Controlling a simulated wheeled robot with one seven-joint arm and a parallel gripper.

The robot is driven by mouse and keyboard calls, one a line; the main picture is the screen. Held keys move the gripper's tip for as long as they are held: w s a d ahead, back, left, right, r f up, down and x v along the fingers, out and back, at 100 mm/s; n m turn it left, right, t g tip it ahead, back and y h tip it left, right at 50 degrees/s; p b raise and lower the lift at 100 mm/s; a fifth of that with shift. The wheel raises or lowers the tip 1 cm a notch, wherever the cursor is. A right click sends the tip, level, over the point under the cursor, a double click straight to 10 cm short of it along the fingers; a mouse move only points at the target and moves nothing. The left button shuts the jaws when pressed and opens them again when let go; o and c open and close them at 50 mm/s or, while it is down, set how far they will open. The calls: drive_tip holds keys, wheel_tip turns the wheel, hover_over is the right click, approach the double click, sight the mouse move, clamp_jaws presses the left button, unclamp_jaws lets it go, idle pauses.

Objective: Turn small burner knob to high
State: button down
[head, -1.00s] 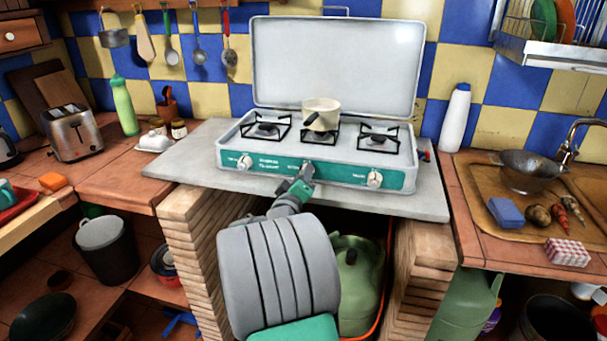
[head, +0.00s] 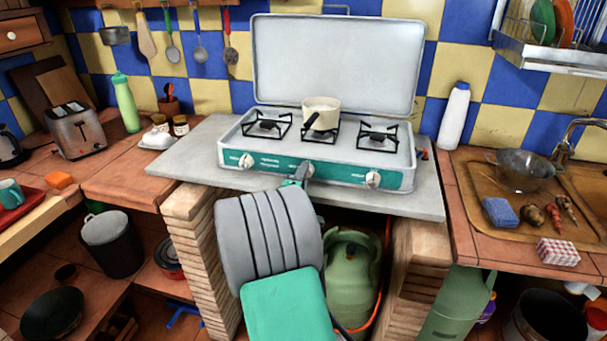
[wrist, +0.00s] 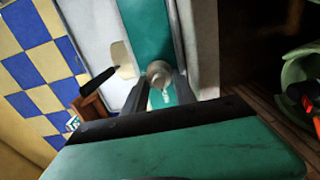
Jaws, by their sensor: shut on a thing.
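The camping stove (head: 230,137) has a green front panel with a left knob (head: 246,161), a middle knob and a right knob (head: 372,179). A cream pot (head: 321,104) stands on the middle burner. My gripper (head: 304,172) is at the middle of the panel, and my arm hides part of it. In the wrist view, the pale round middle knob (wrist: 159,72) sits between the fingers of my gripper (wrist: 160,88), which are shut on it. White marks show on the panel beside the knob. I cannot read the knob's setting.
The stove's lid (head: 335,65) stands open behind the burners. The stove rests on a grey slab (head: 190,150) over brick piers. A green gas bottle (head: 352,270) with an orange hose stands below, close to my arm. A white bottle (head: 455,115) stands at the right.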

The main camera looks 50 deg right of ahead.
idle(0.4)
drive_tip(key=c, duration=1)
unclamp_jaws()
